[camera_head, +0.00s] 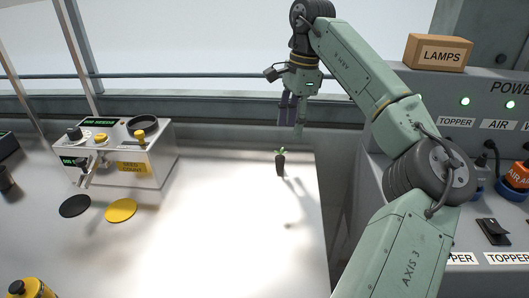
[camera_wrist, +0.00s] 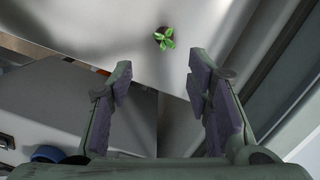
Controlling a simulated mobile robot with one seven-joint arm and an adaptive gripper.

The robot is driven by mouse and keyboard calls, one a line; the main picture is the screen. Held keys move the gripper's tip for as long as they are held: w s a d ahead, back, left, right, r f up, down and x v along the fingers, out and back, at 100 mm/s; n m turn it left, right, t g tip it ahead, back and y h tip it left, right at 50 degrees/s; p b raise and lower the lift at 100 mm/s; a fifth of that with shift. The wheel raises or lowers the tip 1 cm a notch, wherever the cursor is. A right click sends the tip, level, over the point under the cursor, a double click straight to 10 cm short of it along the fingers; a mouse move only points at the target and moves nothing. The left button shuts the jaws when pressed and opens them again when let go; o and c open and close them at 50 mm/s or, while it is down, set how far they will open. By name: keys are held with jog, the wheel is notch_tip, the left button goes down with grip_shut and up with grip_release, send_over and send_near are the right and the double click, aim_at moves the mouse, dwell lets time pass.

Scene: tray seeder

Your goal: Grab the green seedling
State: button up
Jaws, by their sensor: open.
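The green seedling (camera_head: 280,161) stands upright on the white tabletop near its right edge, with small green leaves above a dark plug. In the wrist view the seedling (camera_wrist: 164,38) shows from above at the top, beyond the fingertips. My gripper (camera_head: 290,112) hangs above the table, higher than the seedling and apart from it. In the wrist view my gripper (camera_wrist: 160,75) is open, its two purple-padded fingers spread with nothing between them.
A tray seeder machine (camera_head: 118,150) stands at the left of the table (camera_head: 230,220), with a black disc (camera_head: 75,206) and a yellow disc (camera_head: 121,210) before it. A yellow bottle (camera_head: 30,288) is at front left. A grey power panel (camera_head: 480,120) with a LAMPS box (camera_head: 437,53) stands right.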

send_over(280, 157)
jog(key=d, duration=0.2)
jog(key=f, duration=0.5)
jog(key=shift+w+a+f, duration=0.1)
jog(key=shift+w+a, duration=0.1)
jog(key=shift+w, duration=0.1)
jog(key=shift+s+a+f+p, duration=0.1)
jog(key=shift+a+f+p, duration=0.2)
jog(key=shift+f, duration=0.6)
jog(key=shift+s+a+f+p, duration=0.1)
jog(key=shift+a+f+p, duration=0.2)
jog(key=shift+f, duration=0.6)
jog(key=shift+s+a+f+p, duration=0.15)
jog(key=shift+f+p, duration=0.25)
jog(key=shift+f, duration=0.5)
jog(key=c, duration=1)
